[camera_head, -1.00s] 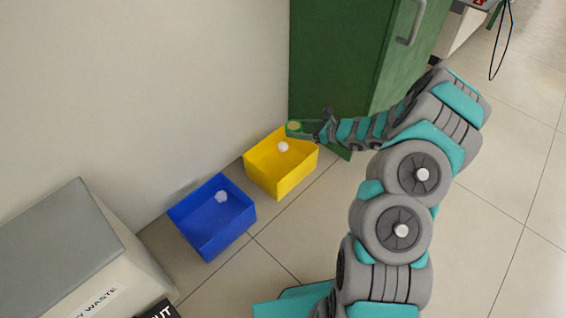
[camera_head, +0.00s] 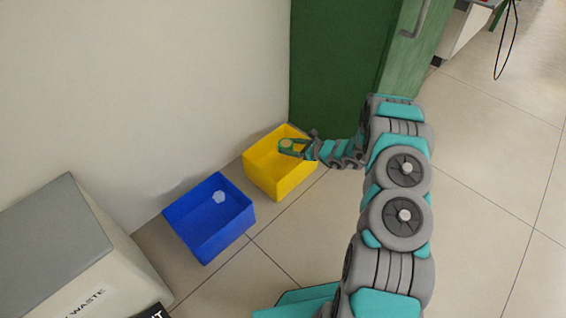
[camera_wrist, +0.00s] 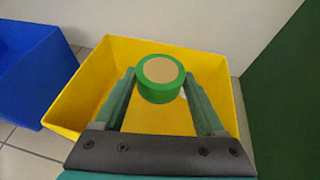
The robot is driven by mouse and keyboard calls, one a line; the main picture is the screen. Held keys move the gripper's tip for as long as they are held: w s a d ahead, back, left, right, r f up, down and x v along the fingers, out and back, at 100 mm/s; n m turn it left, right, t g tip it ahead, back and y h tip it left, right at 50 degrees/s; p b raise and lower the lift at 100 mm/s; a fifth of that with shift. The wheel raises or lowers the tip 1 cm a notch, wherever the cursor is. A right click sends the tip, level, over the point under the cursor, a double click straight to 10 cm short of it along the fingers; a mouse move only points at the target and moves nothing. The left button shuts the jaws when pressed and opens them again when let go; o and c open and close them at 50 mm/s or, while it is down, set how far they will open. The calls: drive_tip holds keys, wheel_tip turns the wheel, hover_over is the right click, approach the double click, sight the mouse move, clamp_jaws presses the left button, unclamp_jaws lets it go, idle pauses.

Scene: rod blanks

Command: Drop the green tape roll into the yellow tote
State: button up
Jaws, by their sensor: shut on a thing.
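The green tape roll (camera_wrist: 160,90), with a tan top face, is held between the two fingers of my gripper (camera_wrist: 160,84) in the wrist view. The roll also shows in the head view (camera_head: 286,144), small and partly covered by the fingers. My gripper (camera_head: 290,146) is shut on it, over the opening of the yellow tote (camera_head: 280,186). The tote's walls surround the roll in the wrist view (camera_wrist: 88,88). The exact height of the roll above the tote floor is hard to tell. A small pale thing (camera_wrist: 184,96) shows partly behind the roll.
A blue tote (camera_head: 208,218) with a white object (camera_head: 218,197) in it stands left of the yellow tote. A green cabinet (camera_head: 335,60) stands behind, by the wall. A grey-topped waste bin (camera_head: 50,240) is at lower left.

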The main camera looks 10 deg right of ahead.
drive_tip(key=shift+f, duration=1)
drive_tip(key=o, duration=1.3)
drive_tip(key=v, duration=0.8)
drive_tip(key=shift+f, duration=0.1)
